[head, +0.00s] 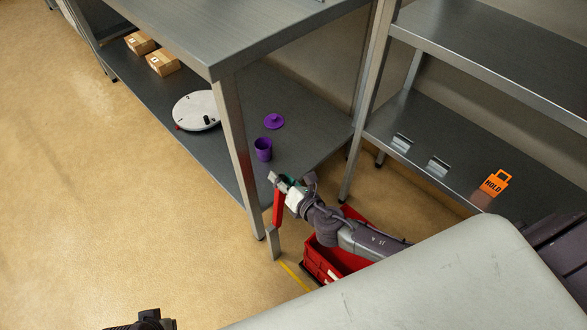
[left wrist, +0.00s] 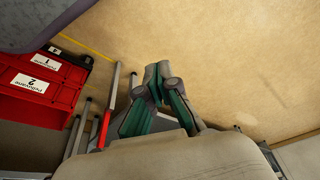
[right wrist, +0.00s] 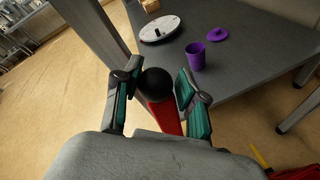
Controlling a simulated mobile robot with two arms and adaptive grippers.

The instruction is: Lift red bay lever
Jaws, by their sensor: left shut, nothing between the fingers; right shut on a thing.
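The red bay lever (head: 278,208) stands roughly upright near the front leg of the metal table, beside a short grey post (head: 272,243). My right gripper (head: 284,183) is at its top end. In the right wrist view the fingers of my right gripper (right wrist: 153,88) are shut on the lever's black ball knob (right wrist: 156,80), with the red shaft (right wrist: 166,118) running down below it. My left gripper (left wrist: 158,78) is shut and empty over bare floor. The red lever (left wrist: 103,130) also shows in the left wrist view, apart from it.
A red crate (head: 320,262) sits on the floor under my right arm; labelled red crates (left wrist: 40,85) show in the left wrist view. The table's lower shelf holds a purple cup (head: 263,149), purple lid (head: 274,121) and white disc (head: 196,110). Floor at left is clear.

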